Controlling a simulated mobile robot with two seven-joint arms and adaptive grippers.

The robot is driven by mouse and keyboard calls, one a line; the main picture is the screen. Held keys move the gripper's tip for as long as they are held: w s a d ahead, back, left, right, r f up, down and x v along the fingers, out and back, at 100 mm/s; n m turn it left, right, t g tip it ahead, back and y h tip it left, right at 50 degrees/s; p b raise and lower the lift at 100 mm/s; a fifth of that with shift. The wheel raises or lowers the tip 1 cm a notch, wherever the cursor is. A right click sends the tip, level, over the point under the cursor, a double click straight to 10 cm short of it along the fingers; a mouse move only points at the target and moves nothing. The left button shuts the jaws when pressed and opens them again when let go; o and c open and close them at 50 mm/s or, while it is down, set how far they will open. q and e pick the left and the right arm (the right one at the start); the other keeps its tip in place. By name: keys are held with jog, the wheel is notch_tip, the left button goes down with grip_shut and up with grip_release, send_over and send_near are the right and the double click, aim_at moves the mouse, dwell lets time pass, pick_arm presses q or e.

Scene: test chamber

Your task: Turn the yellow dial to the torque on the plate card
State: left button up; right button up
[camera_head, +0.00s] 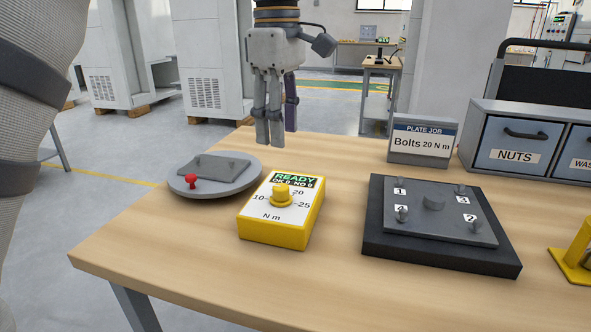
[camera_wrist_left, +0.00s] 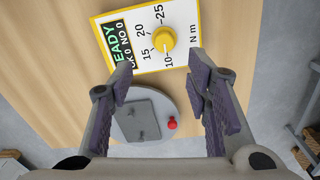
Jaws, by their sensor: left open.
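The yellow dial (camera_head: 281,193) sits on a yellow box (camera_head: 273,232) with a white face marked 10, 20, 25 and N m, and a green READY display. In the left wrist view the dial (camera_wrist_left: 163,39) also shows a 15 mark; I cannot clearly read its setting. The plate card (camera_head: 423,141) reads "PLATE JOB, Bolts 20 N m". My left gripper (camera_head: 277,138) hangs fingers down above and behind the box, apart from the dial. In the left wrist view its fingers (camera_wrist_left: 162,80) are spread with nothing between them. My right gripper is not in view.
A round grey stand (camera_head: 238,183) with a plate and red knob lies left of the box. A dark base (camera_head: 385,245) with a numbered bolt plate (camera_head: 450,223) is to the right. The table's front left is bare.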

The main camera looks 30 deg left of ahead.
aim_at(281, 187)
pick_arm(q)
jog(key=f, duration=1)
jog(key=shift+s+f+p, duration=0.25)
jog(key=shift+f+p, duration=0.05)
grip_shut()
